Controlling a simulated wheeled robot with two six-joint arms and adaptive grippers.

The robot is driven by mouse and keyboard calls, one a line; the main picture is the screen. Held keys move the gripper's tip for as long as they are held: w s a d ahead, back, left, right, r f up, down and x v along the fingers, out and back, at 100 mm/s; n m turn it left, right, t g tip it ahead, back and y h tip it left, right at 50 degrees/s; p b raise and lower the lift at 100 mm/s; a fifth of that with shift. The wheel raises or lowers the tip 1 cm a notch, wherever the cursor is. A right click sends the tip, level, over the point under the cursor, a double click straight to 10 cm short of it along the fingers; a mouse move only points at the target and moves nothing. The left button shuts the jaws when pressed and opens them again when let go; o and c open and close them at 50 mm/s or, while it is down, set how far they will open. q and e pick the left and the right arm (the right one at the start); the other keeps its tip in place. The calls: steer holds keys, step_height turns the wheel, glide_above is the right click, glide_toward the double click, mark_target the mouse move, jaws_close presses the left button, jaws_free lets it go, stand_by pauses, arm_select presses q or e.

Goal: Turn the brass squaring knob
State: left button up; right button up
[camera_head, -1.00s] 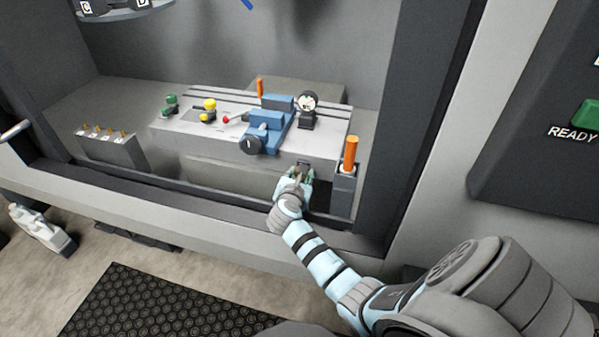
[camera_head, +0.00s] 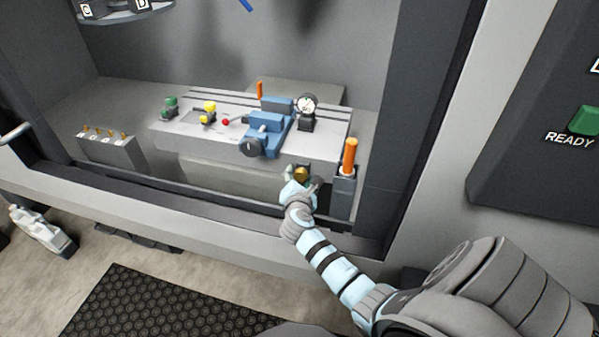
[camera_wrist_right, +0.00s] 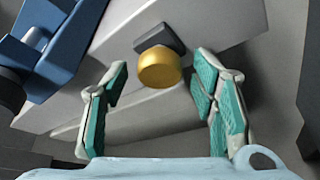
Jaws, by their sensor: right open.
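The brass squaring knob (camera_head: 302,174) is a round gold knob on a dark mount at the front face of the grey machine table. In the right wrist view the brass knob (camera_wrist_right: 159,68) sits between and just beyond the fingertips, a little nearer the middle than either finger. My right gripper (camera_head: 301,183) is at the knob in the head view. In the right wrist view my right gripper (camera_wrist_right: 160,88) is open, with green pads on both sides of the knob and visible gaps to each.
A blue vise (camera_head: 266,134) and a dial gauge (camera_head: 307,106) stand on the table above the knob. An orange-handled tool (camera_head: 350,155) stands in a dark holder close to the right of my gripper. Green, yellow and red controls lie further left.

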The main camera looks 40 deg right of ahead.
step_height(320, 180, up, 10)
stand_by(0.3)
